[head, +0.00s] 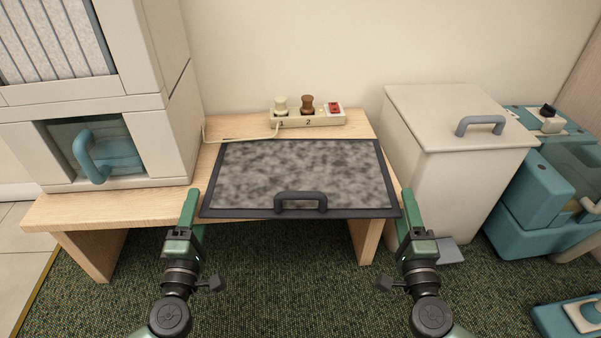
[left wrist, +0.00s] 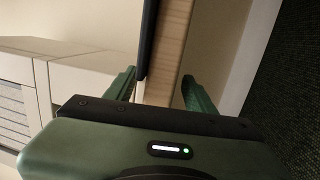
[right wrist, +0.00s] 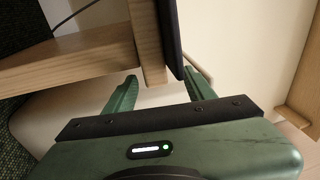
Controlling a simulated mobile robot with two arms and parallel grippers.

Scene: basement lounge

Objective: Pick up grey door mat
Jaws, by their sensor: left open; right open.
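The grey door mat (head: 300,172) lies flat on the wooden bench (head: 75,211). It is mottled grey with a dark border and a dark handle at its front edge. My left gripper (head: 193,205) is open at the mat's front left corner. In the left wrist view, the mat's dark edge (left wrist: 148,40) and pale wood show between or just beyond the open fingers (left wrist: 160,88). My right gripper (head: 408,208) is open at the front right corner. In the right wrist view, the dark edge (right wrist: 170,40) shows beyond its fingers (right wrist: 160,88). I cannot tell whether either gripper touches the mat.
A power strip (head: 318,119) with two plugs and a red switch sits behind the mat, its cable running left. A pale cabinet (head: 180,120) stands left, a lidded white bin (head: 440,165) right. Teal equipment (head: 530,200) is further right. Green carpet lies in front.

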